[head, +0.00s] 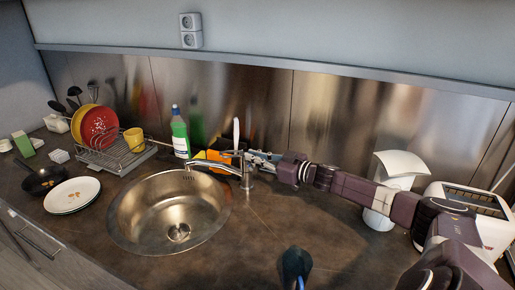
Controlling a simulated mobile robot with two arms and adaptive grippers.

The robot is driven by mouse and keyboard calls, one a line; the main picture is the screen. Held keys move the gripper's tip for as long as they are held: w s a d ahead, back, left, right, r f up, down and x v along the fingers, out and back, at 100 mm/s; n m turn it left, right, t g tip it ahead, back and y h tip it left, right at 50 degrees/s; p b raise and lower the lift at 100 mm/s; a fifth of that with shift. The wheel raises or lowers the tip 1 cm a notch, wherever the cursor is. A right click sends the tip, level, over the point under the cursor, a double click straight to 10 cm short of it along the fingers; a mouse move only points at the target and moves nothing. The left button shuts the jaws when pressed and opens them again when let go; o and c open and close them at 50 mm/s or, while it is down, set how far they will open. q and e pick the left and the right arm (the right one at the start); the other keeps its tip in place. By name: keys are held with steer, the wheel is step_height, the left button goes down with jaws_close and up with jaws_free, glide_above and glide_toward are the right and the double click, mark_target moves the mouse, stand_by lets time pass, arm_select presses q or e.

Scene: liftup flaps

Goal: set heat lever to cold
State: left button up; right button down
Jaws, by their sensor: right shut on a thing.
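The metal tap (247,180) stands at the right rim of the round steel sink (125,222), its spout reaching left over the basin. The heat lever is at the top of the tap; it is small and largely hidden by the gripper, so its setting cannot be read. My right arm reaches in from the right, and my right gripper (257,158) is shut on the lever at the tap's top. My left gripper is not recognisable in the head view.
A green-and-white bottle (180,137) and orange items (214,156) stand behind the sink. A white toaster (470,212) stands right. A dark blue-black object (295,268) is at the bottom edge.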

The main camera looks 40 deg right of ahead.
steer(key=shift+a+n+p, duration=0.4)
steer(key=shift+a+n, duration=0.1)
steer(key=shift+n, duration=0.3)
steer(key=c, duration=2.1)
jaws_free()
steer(key=shift+s+f+g, duration=0.1)
steer(key=shift+g, duration=0.2)
steer(key=shift+v, duration=5.9)
